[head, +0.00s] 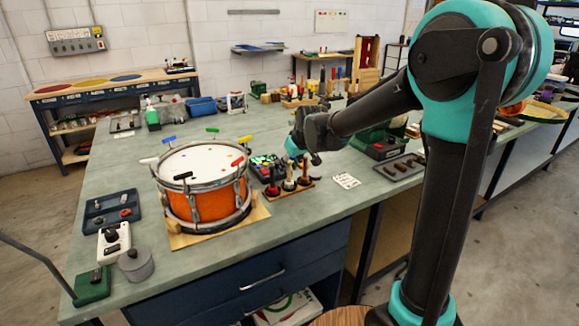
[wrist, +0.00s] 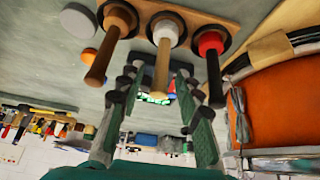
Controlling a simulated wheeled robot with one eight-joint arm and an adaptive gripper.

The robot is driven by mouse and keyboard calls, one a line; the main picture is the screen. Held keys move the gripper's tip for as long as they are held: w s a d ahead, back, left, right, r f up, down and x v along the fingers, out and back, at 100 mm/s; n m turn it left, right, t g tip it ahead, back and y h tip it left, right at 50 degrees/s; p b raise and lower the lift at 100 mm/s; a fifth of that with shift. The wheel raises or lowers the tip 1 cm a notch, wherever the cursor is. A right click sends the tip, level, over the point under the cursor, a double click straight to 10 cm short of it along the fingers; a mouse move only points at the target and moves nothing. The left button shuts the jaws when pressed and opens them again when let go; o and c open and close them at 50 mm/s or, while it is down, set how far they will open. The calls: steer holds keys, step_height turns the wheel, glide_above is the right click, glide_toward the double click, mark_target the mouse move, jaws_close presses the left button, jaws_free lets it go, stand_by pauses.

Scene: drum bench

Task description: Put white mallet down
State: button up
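The white mallet (head: 289,185) stands head-down in the middle place of the wooden mallet rack (head: 301,193). The wrist view, which is upside down, shows its white head (wrist: 168,32) in the rack and its wooden handle pointing up. A red mallet (wrist: 211,42) and an orange-brown mallet (wrist: 119,20) stand on either side. My gripper (wrist: 158,72) is open, with its two fingers apart on either side of the white mallet's handle. Neither finger visibly presses on the handle. In the head view my gripper (head: 312,156) is just above the rack.
The orange drum (head: 180,200) stands left of the rack, with coloured clips on its rim. A white card (head: 346,181) and a dark tray (head: 402,167) lie to the right. A dark box with coloured items (head: 264,167) is behind the rack. Bench surface in front is clear.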

steer(key=v, duration=1.2)
steer(key=s+d+f+m+h, duration=0.3)
steer(key=s+d+f+m, duration=0.3)
steer(key=s+d+f, duration=1.6)
steer(key=shift+s+d+m+g, duration=0.15)
steer(key=shift+d+m+g, duration=0.15)
steer(key=shift+m+g, duration=0.1)
